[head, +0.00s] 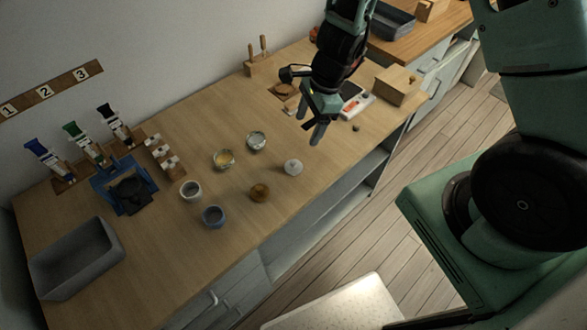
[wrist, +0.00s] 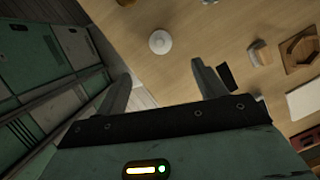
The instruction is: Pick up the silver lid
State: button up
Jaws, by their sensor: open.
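The silver lid (head: 293,167) is a small pale round piece lying on the wooden counter (head: 185,123), near its front edge. It also shows in the wrist view (wrist: 160,42) as a light disc with a knob on top, beyond my fingertips. My gripper (head: 318,134) is above the counter, up and to the right of the lid in the head view. In the wrist view my gripper (wrist: 160,75) has its two fingers wide apart with nothing between them. It is open and apart from the lid.
A brown lid (head: 259,193) lies left of the silver lid. Several cups stand nearby, including a blue cup (head: 213,216) and a yellowish bowl (head: 224,159). A wooden box (head: 397,86) and a white scale-like device (head: 357,103) stand right of my gripper. A grey bin (head: 75,258) is far left.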

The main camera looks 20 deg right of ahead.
jog(key=b, duration=0.3)
send_over(295, 161)
jog(key=d, duration=0.1)
notch_tip(295, 161, down, 9)
jog(key=shift+s+r, duration=0.1)
jog(key=shift+x, duration=2.55)
jog(key=shift+d, duration=0.15)
jog(key=c, duration=1.1)
